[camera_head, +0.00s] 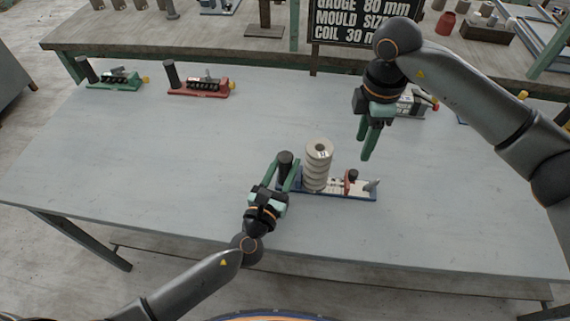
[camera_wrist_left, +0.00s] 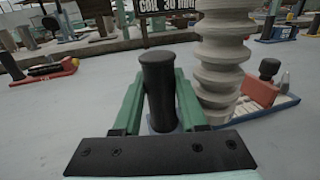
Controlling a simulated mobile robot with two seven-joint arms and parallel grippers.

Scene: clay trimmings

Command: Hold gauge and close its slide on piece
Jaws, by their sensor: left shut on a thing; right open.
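The gauge has a flat blue base (camera_head: 345,195) lying on the table. A grey ribbed clay piece (camera_head: 318,168) stands upright on it, also large in the left wrist view (camera_wrist_left: 222,60). The red slide (camera_head: 350,184) with a black knob sits to the right of the piece, apart from it; it also shows in the left wrist view (camera_wrist_left: 259,92). My left gripper (camera_head: 284,168) is shut on the black upright handle (camera_wrist_left: 159,88) at the gauge's left end, one green finger each side. My right gripper (camera_head: 369,148) is open and empty, above and behind the slide.
A green gauge (camera_head: 117,82) and a red gauge (camera_head: 200,90) lie at the back left of the table (camera_head: 150,150). Another gauge (camera_head: 415,104) is partly hidden behind my right gripper. A black sign (camera_head: 345,22) stands on the bench behind. The table's left and front are clear.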

